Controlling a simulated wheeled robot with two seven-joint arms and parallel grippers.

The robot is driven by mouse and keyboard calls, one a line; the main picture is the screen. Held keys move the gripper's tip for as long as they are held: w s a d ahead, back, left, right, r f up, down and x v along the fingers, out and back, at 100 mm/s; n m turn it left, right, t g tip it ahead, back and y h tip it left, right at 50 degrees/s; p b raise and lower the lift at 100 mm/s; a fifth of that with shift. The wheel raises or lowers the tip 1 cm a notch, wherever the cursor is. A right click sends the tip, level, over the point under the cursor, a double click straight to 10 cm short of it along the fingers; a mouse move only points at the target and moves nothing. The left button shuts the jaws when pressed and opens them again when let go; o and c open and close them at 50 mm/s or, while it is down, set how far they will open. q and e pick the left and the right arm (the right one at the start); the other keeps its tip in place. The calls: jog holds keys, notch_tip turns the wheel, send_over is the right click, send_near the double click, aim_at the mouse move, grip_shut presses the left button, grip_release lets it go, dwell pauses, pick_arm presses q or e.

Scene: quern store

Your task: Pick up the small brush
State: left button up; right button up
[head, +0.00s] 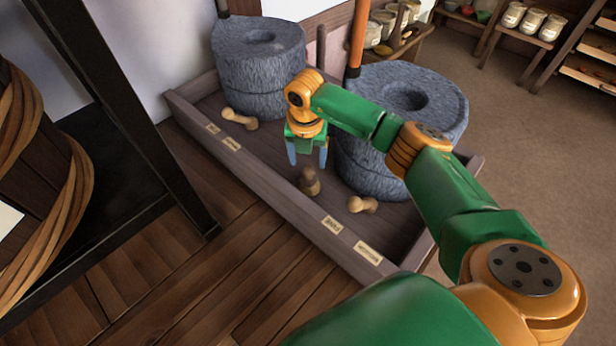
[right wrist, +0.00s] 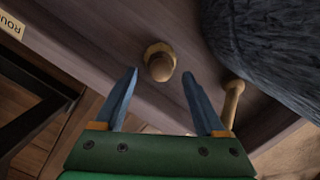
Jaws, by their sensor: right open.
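The small brush (head: 310,182) appears to be the short brown piece standing upright in the wooden tray, between the two grey millstones. Its bristles cannot be made out. In the right wrist view the brush (right wrist: 160,62) shows from above, with a round knob on a wider base. My right gripper (head: 308,155) is open and empty, fingers pointing down, above the brush. In the right wrist view its fingertips (right wrist: 160,75) lie on either side of the brush in the picture, without visible contact. My left gripper is in neither view.
The tray (head: 285,205) has a raised, labelled front rim. Pale wooden pieces lie at left (head: 240,118) and right (head: 362,204). A dark post (head: 150,130) stands at left.

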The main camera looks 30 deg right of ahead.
aim_at(309, 168)
notch_tip(309, 168, down, 4)
jog(key=shift+s+d+r+b, duration=0.1)
jog(key=shift+r+b, duration=0.05)
jog(key=shift+b, duration=0.25)
jog(key=shift+f, duration=0.35)
grip_shut()
jog(key=shift+r, duration=0.1)
notch_tip(309, 168, up, 9)
jog(key=shift+r+p, duration=0.1)
jog(key=shift+p, duration=0.85)
jog(key=shift+r, duration=0.3)
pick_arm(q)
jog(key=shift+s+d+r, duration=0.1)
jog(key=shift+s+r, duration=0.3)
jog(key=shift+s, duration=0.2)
pick_arm(e)
jog(key=shift+r, duration=0.1)
